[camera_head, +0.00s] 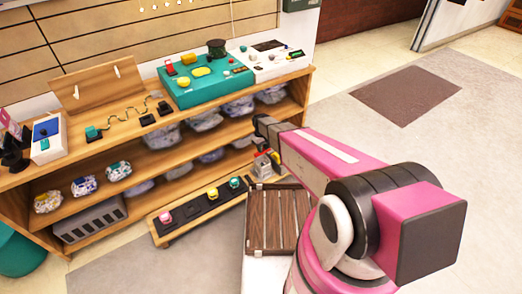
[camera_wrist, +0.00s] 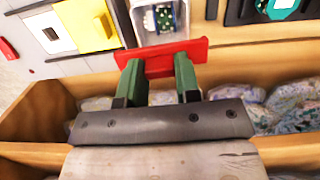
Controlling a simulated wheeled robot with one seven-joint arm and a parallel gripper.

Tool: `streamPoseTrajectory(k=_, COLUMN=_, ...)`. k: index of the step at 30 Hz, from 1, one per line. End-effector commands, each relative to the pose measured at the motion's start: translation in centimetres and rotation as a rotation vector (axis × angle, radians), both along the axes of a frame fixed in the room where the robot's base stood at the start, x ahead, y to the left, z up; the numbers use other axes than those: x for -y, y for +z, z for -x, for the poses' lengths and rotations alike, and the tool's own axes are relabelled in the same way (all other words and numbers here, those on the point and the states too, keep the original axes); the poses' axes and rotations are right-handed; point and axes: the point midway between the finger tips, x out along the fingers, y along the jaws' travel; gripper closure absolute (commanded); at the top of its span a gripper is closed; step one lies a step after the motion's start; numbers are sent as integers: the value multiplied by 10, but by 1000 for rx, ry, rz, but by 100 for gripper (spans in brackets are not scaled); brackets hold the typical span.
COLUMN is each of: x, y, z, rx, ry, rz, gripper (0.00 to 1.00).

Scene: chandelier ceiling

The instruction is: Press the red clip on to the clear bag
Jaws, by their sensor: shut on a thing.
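In the wrist view, my gripper (camera_wrist: 158,85) has its two green fingers on a flat red clip (camera_wrist: 162,57). The clip lies crosswise at the fingertips. Several clear bags lie in the wooden shelf beneath, some left of the fingers (camera_wrist: 95,104) and some right (camera_wrist: 295,100). The clip appears apart from them. In the head view, the dark end of my arm is at the right end of the shelf; my fingertips and the held clip cannot be made out there. Clear bags (camera_head: 238,107) fill the shelf's upper level. Which bag is meant cannot be told.
The wooden shelf (camera_head: 150,178) has edges close to my gripper. A low bench (camera_head: 187,225) with coloured blocks stands in front. A slatted brown crate (camera_head: 281,216) stands right of it. Open floor lies at the right.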

Motion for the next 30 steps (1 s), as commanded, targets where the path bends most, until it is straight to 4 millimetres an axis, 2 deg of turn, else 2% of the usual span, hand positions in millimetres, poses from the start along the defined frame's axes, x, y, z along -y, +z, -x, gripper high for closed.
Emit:
streamPoseTrajectory(k=8, x=0, y=-12, z=-1, rx=1, ry=1, rz=-1, gripper=92)
streamPoseTrajectory(k=21, x=0, y=-47, z=-1, rx=1, ry=-1, rz=0, gripper=92)
streamPoseTrajectory(k=30, x=0, y=-54, z=0, rx=1, ry=-1, rz=0, gripper=92)
